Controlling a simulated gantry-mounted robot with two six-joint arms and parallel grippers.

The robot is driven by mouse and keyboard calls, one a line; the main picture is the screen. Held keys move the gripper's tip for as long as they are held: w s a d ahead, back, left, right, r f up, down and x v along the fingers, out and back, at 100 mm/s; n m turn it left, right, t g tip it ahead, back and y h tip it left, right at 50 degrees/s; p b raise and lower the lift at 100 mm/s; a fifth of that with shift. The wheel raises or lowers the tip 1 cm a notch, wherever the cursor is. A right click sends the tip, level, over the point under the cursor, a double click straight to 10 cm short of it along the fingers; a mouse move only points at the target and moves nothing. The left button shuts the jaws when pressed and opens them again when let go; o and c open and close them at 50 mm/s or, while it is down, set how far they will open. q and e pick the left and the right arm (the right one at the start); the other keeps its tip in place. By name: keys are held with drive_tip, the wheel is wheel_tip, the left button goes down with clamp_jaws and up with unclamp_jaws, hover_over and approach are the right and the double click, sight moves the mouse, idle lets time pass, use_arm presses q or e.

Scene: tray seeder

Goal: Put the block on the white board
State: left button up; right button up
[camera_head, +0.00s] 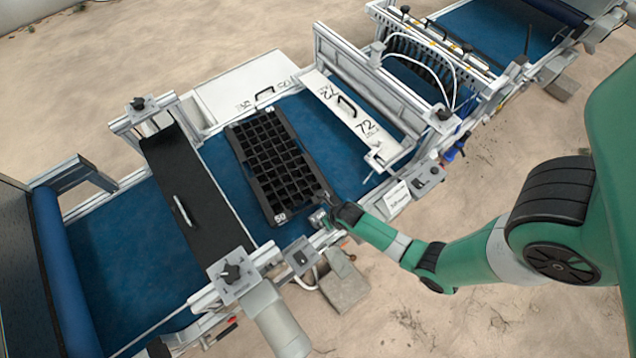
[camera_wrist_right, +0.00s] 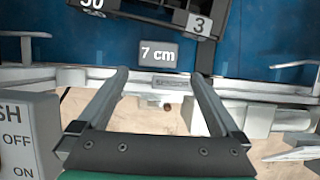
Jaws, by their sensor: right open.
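A small grey block marked "7 cm" (camera_wrist_right: 160,53) lies on the blue belt in the right wrist view, close to the near rail. In the head view it is small and partly hidden by my gripper. My right gripper (camera_wrist_right: 161,76) is open and empty; its two fingers point towards the block, which sits beyond and between the fingertips. In the head view the right gripper (camera_head: 326,214) is low at the near rail. A white board marked 72 (camera_head: 345,112) spans the belt at the upper middle. Another white board with a black handle (camera_head: 240,92) lies behind the tray. My left gripper is out of view.
A black cell tray marked 50 (camera_head: 268,203) lies on the belt just beyond the block. A grey tag reading 3 (camera_wrist_right: 198,25) is near its corner. A black plate (camera_head: 188,195) spans the belt at left.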

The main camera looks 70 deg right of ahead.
sight(319, 217)
drive_tip(key=b+x, duration=0.3)
drive_tip(key=x, duration=0.2)
drive_tip(key=shift+f+b, duration=0.2)
drive_tip(key=shift+b, duration=0.15)
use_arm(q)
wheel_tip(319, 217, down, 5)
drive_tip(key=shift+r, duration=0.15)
use_arm(e)
drive_tip(key=shift+w, duration=0.1)
drive_tip(key=b+x, duration=0.2)
drive_tip(key=x, duration=0.3)
drive_tip(key=shift+w, duration=0.15)
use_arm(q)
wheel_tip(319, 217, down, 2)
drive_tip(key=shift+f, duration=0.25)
use_arm(e)
drive_tip(key=shift+r, duration=0.1)
drive_tip(key=c, duration=1.4)
use_arm(q)
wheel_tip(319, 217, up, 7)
drive_tip(key=p, duration=0.7)
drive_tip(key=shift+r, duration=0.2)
use_arm(e)
wheel_tip(319, 217, up, 10)
drive_tip(key=shift+r, duration=0.1)
drive_tip(key=shift+c, duration=0.2)
